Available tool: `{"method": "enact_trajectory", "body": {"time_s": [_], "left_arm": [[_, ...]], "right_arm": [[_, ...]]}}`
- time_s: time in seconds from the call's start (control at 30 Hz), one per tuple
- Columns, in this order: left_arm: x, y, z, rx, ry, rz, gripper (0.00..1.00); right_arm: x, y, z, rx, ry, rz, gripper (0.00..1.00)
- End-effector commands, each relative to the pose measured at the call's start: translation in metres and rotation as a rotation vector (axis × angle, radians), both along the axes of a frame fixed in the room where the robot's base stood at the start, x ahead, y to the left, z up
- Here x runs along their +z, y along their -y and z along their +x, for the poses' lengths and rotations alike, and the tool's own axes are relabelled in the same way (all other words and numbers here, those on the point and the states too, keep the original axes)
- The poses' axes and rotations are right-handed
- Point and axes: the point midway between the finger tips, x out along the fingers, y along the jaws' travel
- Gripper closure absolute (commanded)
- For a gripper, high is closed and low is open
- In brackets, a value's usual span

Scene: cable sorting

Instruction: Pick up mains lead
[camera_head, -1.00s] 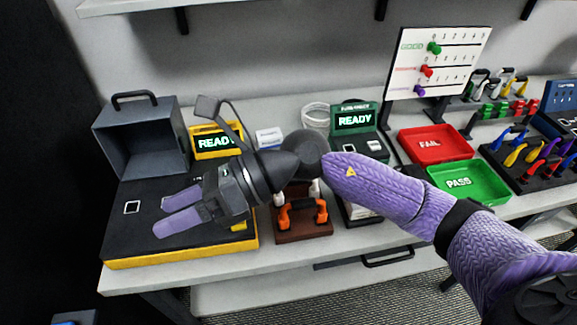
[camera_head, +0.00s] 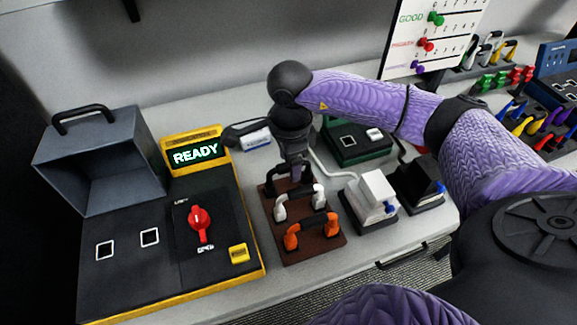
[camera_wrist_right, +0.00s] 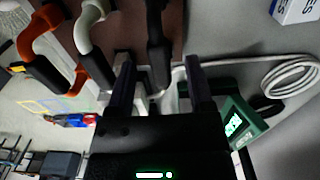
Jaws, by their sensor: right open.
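Several leads stand as arches on a brown rack (camera_head: 318,252): an orange lead (camera_head: 308,230) at the front, a white lead (camera_head: 297,203) in the middle and a black lead (camera_wrist_right: 158,45) at the back. No label shows which is the mains lead. My right gripper (camera_head: 290,182) points down at the back of the rack and hides most of the black lead. In the right wrist view its open fingers (camera_wrist_right: 160,88) stand on either side of the black lead's line, with the black lead just ahead. I cannot tell whether they touch it. My left gripper is out of view.
A yellow-edged tester (camera_head: 237,195) reading READY, with a red switch, and an open grey box (camera_head: 100,165) are left of the rack. A white block (camera_head: 370,195) and a black block (camera_head: 418,183) stand to its right. A green tester (camera_head: 358,148) is behind.

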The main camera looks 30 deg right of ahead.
Motion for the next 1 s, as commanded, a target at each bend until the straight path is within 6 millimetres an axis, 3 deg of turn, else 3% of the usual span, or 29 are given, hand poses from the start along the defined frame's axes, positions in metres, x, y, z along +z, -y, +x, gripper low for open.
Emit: {"method": "enact_trajectory", "body": {"time_s": [0.23, 0.53, 1.0], "left_arm": [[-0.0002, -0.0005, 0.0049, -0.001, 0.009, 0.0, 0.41], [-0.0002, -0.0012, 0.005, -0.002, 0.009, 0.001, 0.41], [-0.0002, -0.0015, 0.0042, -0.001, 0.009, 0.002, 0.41]], "right_arm": [[-0.0029, -0.0002, 0.0, 0.0, 0.0, 0.001, 0.34], [-0.0026, -0.0004, 0.0001, 0.0, 0.0, 0.001, 0.98], [-0.0024, -0.0005, 0.0002, 0.0, 0.001, 0.002, 1.0]]}}
